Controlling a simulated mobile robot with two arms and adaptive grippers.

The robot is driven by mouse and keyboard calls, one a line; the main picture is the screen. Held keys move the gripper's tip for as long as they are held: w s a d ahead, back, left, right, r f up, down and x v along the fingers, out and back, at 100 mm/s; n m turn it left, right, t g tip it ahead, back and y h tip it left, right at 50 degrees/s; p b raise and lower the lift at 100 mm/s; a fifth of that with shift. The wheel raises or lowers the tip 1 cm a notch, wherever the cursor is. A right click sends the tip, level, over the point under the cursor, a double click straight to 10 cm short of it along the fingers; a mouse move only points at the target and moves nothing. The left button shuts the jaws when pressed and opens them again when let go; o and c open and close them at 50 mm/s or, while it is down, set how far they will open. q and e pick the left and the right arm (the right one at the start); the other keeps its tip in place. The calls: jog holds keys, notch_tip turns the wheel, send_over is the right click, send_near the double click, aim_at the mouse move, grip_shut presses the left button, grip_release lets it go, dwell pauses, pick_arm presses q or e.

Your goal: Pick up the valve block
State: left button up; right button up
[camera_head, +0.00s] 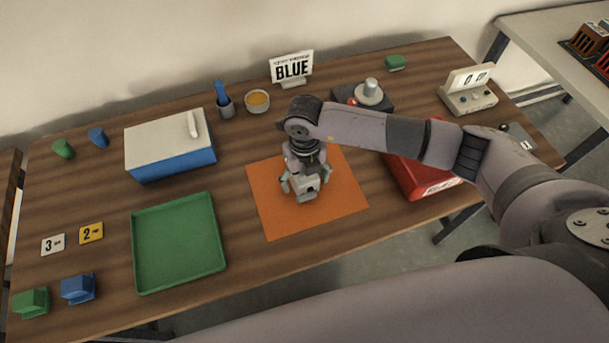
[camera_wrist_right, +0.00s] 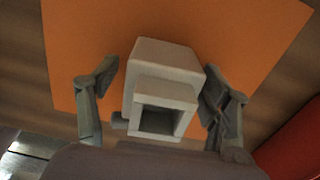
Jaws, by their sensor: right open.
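The valve block (camera_wrist_right: 165,82) is a pale grey, boxy piece with a square opening facing the camera in the right wrist view. In the head view the valve block (camera_head: 306,190) sits on the orange mat (camera_head: 346,197), partly hidden by my gripper. My right gripper (camera_wrist_right: 166,85) is open, with one finger on each side of the block. A gap shows at the left finger; the right finger is very close to the block, and I cannot tell if it touches. In the head view my right gripper (camera_head: 303,184) points down over the mat. My left gripper is not in view.
An empty green tray (camera_head: 222,262) lies left of the mat. A blue box with a white lid (camera_head: 165,142) stands behind it. A red case (camera_head: 413,185) lies right of the mat, under my right arm. A BLUE sign (camera_head: 292,68) stands at the back.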

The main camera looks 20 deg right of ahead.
jog(key=c, duration=1.6)
